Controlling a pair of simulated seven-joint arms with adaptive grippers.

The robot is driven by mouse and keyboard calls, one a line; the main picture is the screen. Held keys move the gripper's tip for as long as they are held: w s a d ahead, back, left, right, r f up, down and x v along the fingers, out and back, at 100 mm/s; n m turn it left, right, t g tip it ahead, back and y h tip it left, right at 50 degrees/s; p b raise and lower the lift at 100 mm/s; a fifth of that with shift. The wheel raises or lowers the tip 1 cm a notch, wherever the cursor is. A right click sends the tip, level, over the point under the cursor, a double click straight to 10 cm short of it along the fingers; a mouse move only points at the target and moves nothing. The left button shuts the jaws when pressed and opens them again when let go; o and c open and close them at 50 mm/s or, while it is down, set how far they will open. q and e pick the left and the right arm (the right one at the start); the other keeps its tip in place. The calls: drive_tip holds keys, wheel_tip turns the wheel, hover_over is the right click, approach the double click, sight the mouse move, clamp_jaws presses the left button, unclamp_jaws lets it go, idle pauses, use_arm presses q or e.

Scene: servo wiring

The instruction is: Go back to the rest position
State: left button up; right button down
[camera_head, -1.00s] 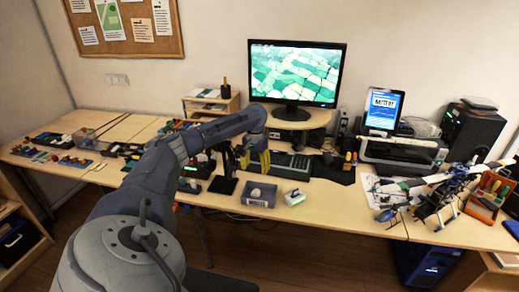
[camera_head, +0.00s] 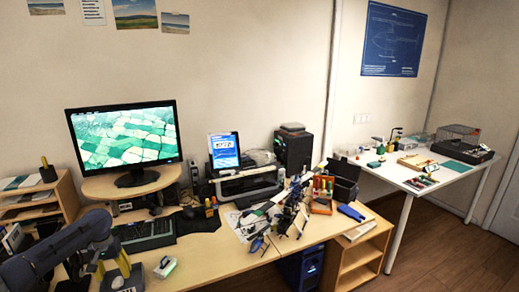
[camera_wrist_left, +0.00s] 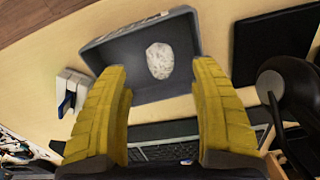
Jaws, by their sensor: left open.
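My left arm (camera_head: 55,250) comes in at the lower left of the head view. Its gripper (camera_head: 111,266) has yellow fingers spread apart with nothing between them. In the left wrist view the open gripper (camera_wrist_left: 161,68) points toward a grey tray (camera_wrist_left: 108,54) that holds a whitish lump (camera_wrist_left: 159,61). The lump shows between the fingers but lies beyond them, in the tray. My right gripper is in neither view.
A keyboard (camera_head: 145,234) and monitor (camera_head: 125,145) stand near the left arm. A model helicopter (camera_head: 285,212) and printer (camera_head: 247,186) are farther right. A white table (camera_head: 400,172) stands at the right.

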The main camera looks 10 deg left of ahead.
use_arm(q)
wheel_tip(320, 180, down, 2)
drive_tip(key=shift+f, duration=0.2)
drive_tip(key=shift+r, duration=1.4)
drive_tip(key=shift+f, duration=0.1)
